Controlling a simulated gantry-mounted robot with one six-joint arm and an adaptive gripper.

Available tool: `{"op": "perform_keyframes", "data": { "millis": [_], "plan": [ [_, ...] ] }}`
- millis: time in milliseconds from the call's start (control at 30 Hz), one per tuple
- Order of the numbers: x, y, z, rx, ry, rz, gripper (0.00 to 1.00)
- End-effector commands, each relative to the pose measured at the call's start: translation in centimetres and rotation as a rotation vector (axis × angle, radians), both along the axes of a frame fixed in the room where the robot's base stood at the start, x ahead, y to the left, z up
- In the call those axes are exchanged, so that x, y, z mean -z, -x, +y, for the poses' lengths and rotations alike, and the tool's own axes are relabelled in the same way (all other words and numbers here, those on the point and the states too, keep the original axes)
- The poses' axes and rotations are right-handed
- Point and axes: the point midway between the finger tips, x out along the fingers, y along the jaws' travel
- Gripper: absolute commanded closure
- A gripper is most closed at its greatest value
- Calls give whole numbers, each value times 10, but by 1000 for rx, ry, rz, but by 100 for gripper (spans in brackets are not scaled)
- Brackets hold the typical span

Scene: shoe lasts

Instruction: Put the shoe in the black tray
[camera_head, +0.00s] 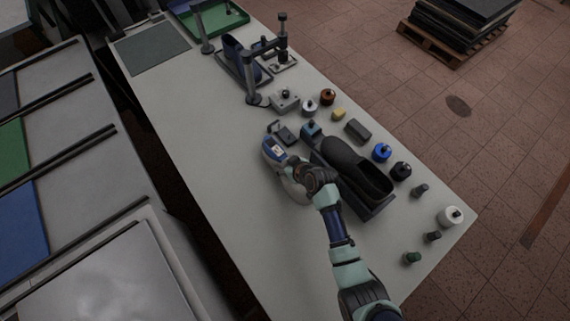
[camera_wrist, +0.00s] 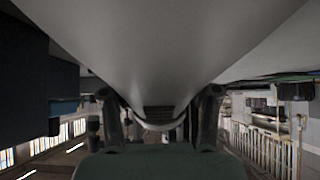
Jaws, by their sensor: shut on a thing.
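A pale grey shoe (camera_head: 293,186) with a blue part and a small light label at its far end is at the middle of the table in the head view. My gripper (camera_head: 314,181) is shut on its near end. In the wrist view the smooth grey surface of the shoe (camera_wrist: 165,60) fills the space between my two fingers (camera_wrist: 160,112). I cannot tell whether the shoe touches the table. Just right of my gripper is a long black tray (camera_head: 380,207) with a black shoe (camera_head: 358,165) lying in it. My arm hides part of the tray's near side.
Small pots and bottles, including a blue one (camera_head: 381,152) and a white one (camera_head: 450,216), stand along the right edge. A dark block (camera_head: 357,131) and a metal stand (camera_head: 282,40) are farther back. A navy shoe (camera_head: 232,52) lies near the stand. The table's left side is clear.

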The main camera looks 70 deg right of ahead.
Motion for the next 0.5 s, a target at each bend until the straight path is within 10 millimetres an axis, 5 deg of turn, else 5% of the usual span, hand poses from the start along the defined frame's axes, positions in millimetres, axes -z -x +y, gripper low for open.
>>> {"op": "perform_keyframes", "data": {
  "millis": [267, 500],
  "plan": [
    [-24, -1, -1, -1, 5, -4, 100],
    [-90, -1, -1, 0, 8, -5, 100]
  ]
}}
